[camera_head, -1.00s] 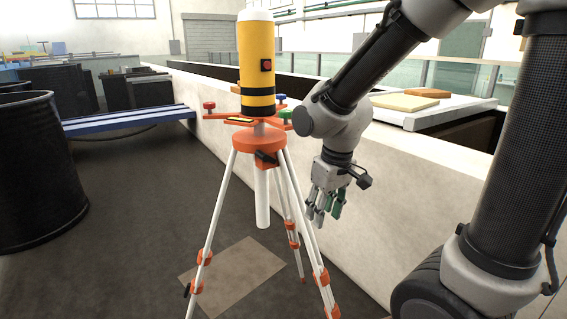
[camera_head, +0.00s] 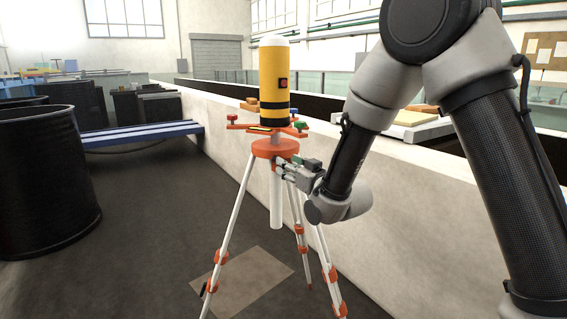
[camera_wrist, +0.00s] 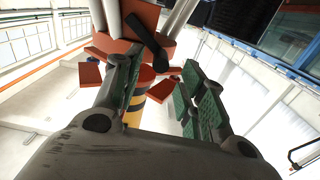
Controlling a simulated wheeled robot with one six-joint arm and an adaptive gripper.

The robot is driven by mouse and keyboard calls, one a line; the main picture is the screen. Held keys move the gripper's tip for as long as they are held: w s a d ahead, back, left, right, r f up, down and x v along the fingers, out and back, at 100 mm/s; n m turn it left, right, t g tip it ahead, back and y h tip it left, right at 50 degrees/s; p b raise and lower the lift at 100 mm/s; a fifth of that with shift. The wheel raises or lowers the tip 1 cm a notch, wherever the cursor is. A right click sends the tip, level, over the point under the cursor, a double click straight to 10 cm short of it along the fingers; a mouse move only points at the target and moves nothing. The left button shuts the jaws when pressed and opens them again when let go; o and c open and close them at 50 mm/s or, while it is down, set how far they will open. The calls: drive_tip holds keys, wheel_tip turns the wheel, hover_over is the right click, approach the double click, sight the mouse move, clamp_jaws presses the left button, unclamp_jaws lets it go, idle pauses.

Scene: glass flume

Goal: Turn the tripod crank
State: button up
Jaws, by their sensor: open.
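The tripod (camera_head: 275,149) stands upright with white legs and an orange head, and it bears a yellow and black cylinder (camera_head: 274,85) with a white top. The black crank (camera_wrist: 148,38) shows in the wrist view against the orange head, its arm slanting down to a knob. In the head view my gripper hides it. My gripper (camera_head: 290,168) is at the right side of the tripod head, just under the orange plate. In the wrist view my gripper (camera_wrist: 160,75) is open, its green-padded fingers spread to either side of the crank's knob end. I cannot tell whether they touch it.
A pale low wall (camera_head: 350,165) runs along the right, behind the tripod. A large black barrel (camera_head: 45,180) stands at the left. A blue bench (camera_head: 140,135) lies behind. The dark floor between barrel and tripod is clear.

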drive_tip(key=x, duration=0.5)
drive_tip(key=shift+w+a, duration=0.15)
clamp_jaws()
